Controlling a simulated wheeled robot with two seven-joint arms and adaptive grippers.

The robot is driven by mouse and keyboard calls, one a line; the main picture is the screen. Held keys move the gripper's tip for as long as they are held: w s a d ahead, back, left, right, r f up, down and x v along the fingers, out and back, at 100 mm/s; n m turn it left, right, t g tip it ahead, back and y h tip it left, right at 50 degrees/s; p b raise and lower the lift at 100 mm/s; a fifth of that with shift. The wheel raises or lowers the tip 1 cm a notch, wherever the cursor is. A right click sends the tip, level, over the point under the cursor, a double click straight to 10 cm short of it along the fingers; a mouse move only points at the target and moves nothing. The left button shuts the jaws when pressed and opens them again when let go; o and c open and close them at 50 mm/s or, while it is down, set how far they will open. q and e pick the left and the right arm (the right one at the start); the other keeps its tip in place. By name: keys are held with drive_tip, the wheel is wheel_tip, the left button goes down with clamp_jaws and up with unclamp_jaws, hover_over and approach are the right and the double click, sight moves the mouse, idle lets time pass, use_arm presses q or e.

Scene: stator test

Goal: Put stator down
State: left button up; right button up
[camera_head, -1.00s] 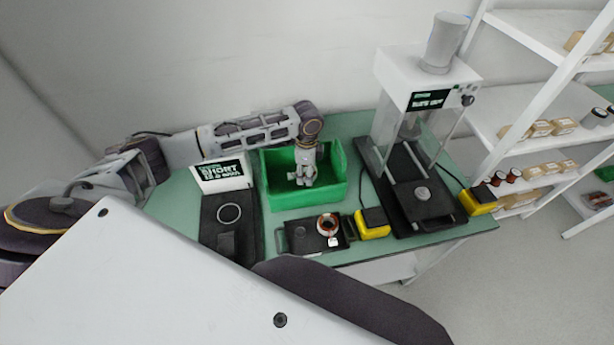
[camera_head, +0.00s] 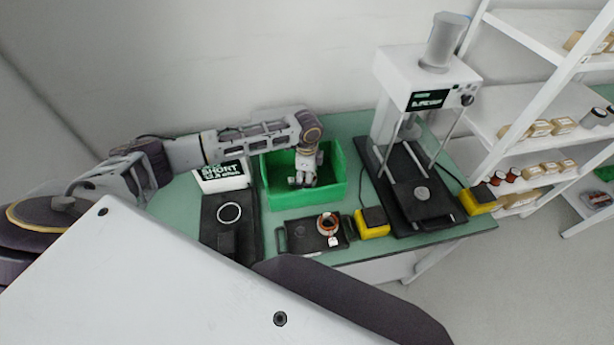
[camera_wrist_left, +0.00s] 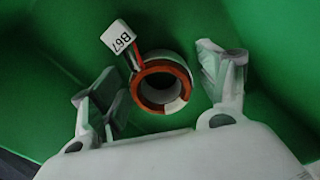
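A stator (camera_wrist_left: 160,83), a ring with a copper-orange rim and a white tag reading B67, lies on the floor of the green bin (camera_wrist_left: 40,80) in the left wrist view. My left gripper (camera_wrist_left: 165,92) is open, with one finger on each side of the stator and a visible gap to both. In the head view, my left gripper (camera_head: 303,181) reaches down into the green bin (camera_head: 306,200), and the stator inside cannot be made out. A second stator (camera_head: 328,222) with a white tag sits on a small black tray (camera_head: 298,240). My right gripper is not in view.
A black tester (camera_head: 228,240) with a SHORT sign stands left of the bin. A press-like machine (camera_head: 432,85) stands right on a black base, with yellow boxes (camera_head: 374,230) beside it. White shelves (camera_head: 530,100) hold parts further right.

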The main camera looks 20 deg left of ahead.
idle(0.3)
use_arm(q)
wheel_tip(320, 180, up, 12)
drive_tip(key=shift+r, duration=0.15)
idle(0.6)
idle(0.8)
